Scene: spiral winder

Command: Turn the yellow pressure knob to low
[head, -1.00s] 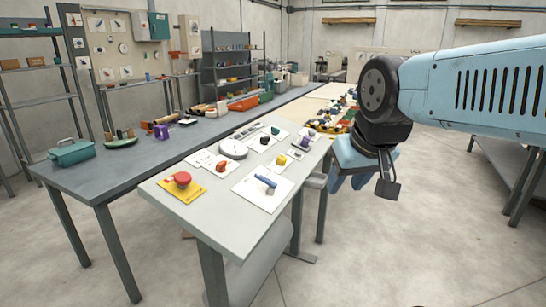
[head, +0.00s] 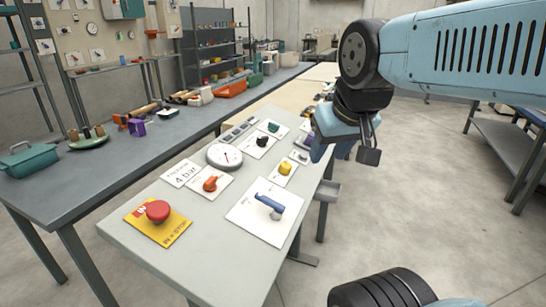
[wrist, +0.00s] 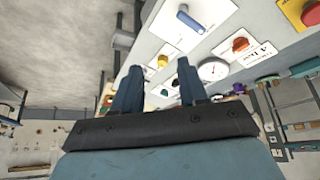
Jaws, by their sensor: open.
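The yellow knob (head: 285,168) sits on a small white plate on the grey panel table, to the right of the gauge. Which way it points is too small to tell. In the wrist view the yellow knob (wrist: 162,60) shows between my finger tips, at a distance beyond them. My gripper (head: 331,153) is open and empty, to the right of the knob and apart from it. Its two blue fingers also show in the wrist view (wrist: 159,66).
Around the knob are a white gauge (head: 224,156), an orange knob (head: 210,184), a black knob (head: 262,141), a green knob (head: 273,127), a blue lever (head: 269,203) and a red mushroom button (head: 158,210). A long workbench (head: 112,170) stands behind.

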